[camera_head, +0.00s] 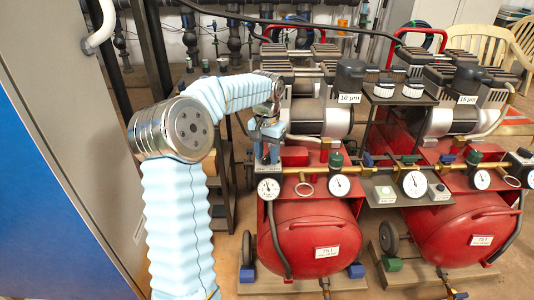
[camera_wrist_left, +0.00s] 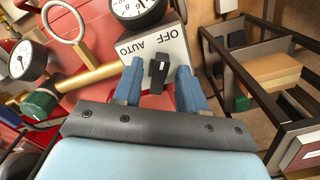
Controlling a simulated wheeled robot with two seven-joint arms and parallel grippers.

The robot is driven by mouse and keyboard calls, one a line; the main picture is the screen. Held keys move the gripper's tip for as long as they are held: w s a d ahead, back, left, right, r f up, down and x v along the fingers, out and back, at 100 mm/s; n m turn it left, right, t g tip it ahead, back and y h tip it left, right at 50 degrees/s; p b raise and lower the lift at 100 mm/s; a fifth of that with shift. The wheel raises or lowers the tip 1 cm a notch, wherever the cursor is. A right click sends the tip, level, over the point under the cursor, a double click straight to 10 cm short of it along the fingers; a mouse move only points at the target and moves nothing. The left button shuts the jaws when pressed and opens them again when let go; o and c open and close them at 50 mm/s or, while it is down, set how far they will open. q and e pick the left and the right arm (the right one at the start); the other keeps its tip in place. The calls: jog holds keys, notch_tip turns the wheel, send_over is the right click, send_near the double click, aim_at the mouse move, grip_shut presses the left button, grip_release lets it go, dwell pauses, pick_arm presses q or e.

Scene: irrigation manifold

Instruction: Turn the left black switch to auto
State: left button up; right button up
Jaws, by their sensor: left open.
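The left black switch (camera_wrist_left: 157,76) sits on a light plate (camera_wrist_left: 178,46) lettered OFF and AUTO, upside down in the left wrist view. A pale mark shows on the switch at the end near the OFF lettering. My left gripper (camera_wrist_left: 158,72) is open, with one blue finger on each side of the switch; I cannot tell whether either touches it. In the head view my left gripper (camera_head: 268,143) is in front of the left compressor and hides the switch. My right gripper is not in view.
A gauge (camera_head: 268,188) and brass pipe (camera_head: 310,170) are close to my gripper, above the red left tank (camera_head: 310,235). A metal ring (camera_wrist_left: 63,22) stands beside the plate. A dark frame rack (camera_wrist_left: 262,70) is near on the other side. A grey cabinet (camera_head: 85,130) stands at left.

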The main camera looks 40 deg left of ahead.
pick_arm(q)
grip_shut()
jog(key=shift+n, duration=0.3)
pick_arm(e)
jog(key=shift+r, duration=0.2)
pick_arm(q)
jog(key=shift+d+r+n+p, duration=0.1)
jog(key=shift+n+p, duration=0.55)
jog(key=shift+n, duration=0.35)
jog(key=n+p, duration=0.1)
jog(key=n, duration=0.1)
jog(key=shift+n, duration=0.3)
jog(key=n+p, duration=0.1)
jog(key=n, duration=0.3)
jog(key=shift+w+d+p, duration=0.1)
jog(key=shift+w+p, duration=0.05)
jog(key=shift+p, duration=0.15)
jog(key=shift+n+p, duration=0.4)
jog(key=shift+n, duration=1)
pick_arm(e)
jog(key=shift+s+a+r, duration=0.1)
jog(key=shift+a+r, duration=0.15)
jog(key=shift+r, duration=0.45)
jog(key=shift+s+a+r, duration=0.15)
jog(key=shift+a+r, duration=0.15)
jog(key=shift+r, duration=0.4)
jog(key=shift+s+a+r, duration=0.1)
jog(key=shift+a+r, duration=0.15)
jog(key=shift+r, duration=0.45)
